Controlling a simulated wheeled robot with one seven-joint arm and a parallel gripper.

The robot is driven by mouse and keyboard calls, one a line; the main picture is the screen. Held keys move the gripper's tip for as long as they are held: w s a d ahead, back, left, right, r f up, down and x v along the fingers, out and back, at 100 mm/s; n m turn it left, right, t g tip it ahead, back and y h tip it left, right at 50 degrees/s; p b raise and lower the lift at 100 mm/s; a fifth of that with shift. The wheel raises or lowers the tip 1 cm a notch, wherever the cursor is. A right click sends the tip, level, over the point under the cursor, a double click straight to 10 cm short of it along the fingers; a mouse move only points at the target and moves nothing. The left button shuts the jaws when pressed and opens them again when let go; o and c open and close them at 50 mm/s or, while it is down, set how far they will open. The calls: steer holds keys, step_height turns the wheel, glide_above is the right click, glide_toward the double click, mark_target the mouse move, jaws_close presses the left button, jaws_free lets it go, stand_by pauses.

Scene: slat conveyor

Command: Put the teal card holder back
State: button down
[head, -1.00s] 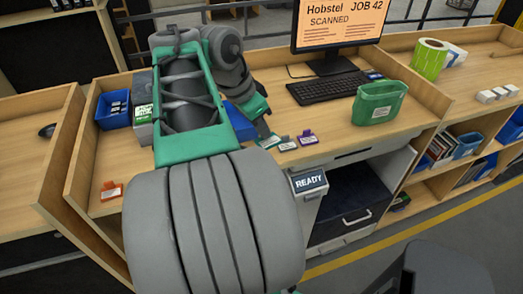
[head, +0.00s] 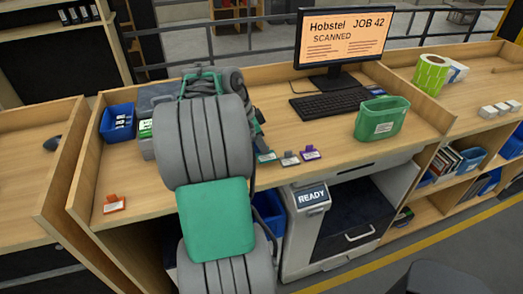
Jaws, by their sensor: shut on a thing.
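A small teal card holder with a white label (head: 266,157) shows on the desk (head: 340,140), beside my arm, which partly covers it. It is at the left end of a short row with a grey card holder (head: 290,159) and a purple card holder (head: 310,153). An orange card holder (head: 115,204) lies apart at the desk's front left. My arm reaches over the desk, and its thick grey links hide my gripper and what is around it. I cannot see the jaws or anything in them.
A blue bin (head: 117,122) stands at the back left. A monitor (head: 340,38), a keyboard (head: 338,103) and a green bin (head: 381,118) stand to the right. A machine reading READY (head: 311,196) is under the front edge. The desk's front right is clear.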

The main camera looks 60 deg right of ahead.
steer(key=shift+f, duration=1.2)
steer(key=c, duration=1.8)
jaws_free()
steer(key=shift+c, duration=0.2)
